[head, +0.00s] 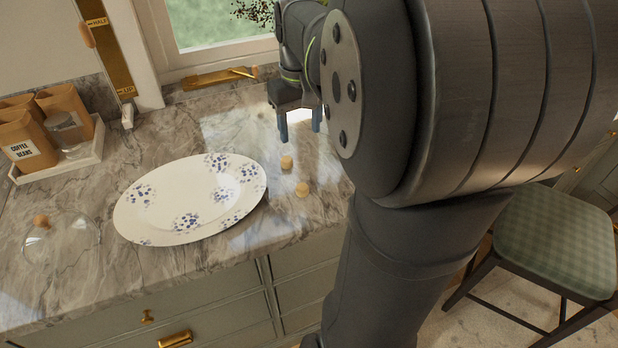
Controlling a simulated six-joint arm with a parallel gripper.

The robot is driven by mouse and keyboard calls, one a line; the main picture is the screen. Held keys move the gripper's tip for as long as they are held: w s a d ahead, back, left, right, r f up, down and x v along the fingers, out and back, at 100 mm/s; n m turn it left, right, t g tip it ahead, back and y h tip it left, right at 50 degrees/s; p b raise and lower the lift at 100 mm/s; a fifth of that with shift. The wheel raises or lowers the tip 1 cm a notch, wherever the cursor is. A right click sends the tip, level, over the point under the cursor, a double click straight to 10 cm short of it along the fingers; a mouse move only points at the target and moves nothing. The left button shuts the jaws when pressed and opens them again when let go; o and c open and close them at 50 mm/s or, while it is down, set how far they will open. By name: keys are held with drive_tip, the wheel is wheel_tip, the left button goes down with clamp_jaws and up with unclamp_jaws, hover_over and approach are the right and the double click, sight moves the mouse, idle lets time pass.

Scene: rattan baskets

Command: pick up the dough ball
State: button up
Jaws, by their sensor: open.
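Two small tan lumps, alike in look, lie on the marble counter to the right of the large plate; I cannot tell which is the dough ball. The farther lump (287,162) is just below my gripper in the picture. The nearer lump (303,190) lies closer to the counter's front edge. My gripper (299,130) points down with its two blue-grey fingers apart and nothing between them. It appears above the counter, beyond both lumps, touching neither.
The white plate with blue flowers (190,198) lies left of the lumps. A glass dome (62,245) stands at the far left. Canisters (25,140) stand on a tray at the back left. The window sill (215,78) is behind. A chair (556,240) stands right.

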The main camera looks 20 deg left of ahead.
drive_tip(key=n, duration=1)
approach(302, 186)
wheel_tip(302, 186, down, 9)
drive_tip(key=shift+s+r, duration=0.1)
drive_tip(key=shift+c, duration=0.3)
drive_tip(key=c, duration=0.7)
